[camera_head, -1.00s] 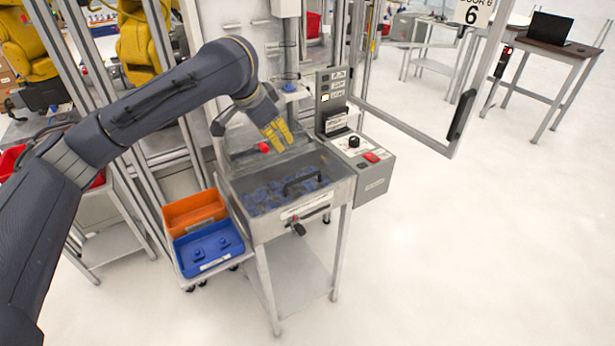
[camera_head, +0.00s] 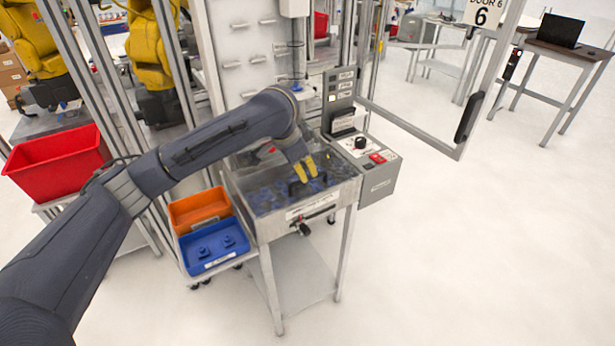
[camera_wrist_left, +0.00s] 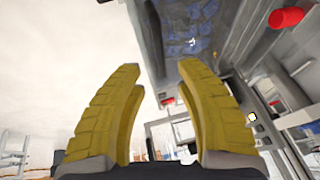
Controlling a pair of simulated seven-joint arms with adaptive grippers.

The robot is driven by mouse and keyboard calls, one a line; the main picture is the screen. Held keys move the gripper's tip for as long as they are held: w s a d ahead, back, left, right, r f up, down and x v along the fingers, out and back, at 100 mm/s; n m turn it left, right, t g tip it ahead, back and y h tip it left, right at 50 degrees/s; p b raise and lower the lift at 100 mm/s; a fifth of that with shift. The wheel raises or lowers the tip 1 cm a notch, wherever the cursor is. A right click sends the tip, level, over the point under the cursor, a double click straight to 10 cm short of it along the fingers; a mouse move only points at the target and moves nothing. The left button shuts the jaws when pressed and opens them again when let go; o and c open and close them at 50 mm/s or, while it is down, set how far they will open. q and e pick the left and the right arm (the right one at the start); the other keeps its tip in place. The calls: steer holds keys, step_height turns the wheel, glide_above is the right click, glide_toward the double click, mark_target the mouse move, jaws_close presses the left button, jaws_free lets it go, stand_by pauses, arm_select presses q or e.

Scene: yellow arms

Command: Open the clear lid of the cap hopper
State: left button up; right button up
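The cap hopper (camera_head: 262,230) is a metal bin on a stand, with blue caps (camera_head: 262,197) showing through its clear lid (camera_head: 325,190). The lid looks closed. Its dark bar handle (camera_head: 292,188) is partly hidden by my left gripper. My left gripper (camera_head: 306,172) points down over the lid, its yellow fingers close to the handle; I cannot tell if they touch it. In the left wrist view, the two fingers (camera_wrist_left: 160,70) are apart with nothing clearly between them, and the blue caps (camera_wrist_left: 190,25) show beyond. My right gripper is not in view.
A grey control box (camera_head: 378,172) with a red button adjoins the hopper's right side. An orange bin (camera_head: 198,208) and a blue bin (camera_head: 212,250) stand at its left. A red bin (camera_head: 58,165) is farther left. Metal frame posts rise behind. The floor at front right is clear.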

arm_select(q)
steer(key=shift+x, duration=3)
jaws_close()
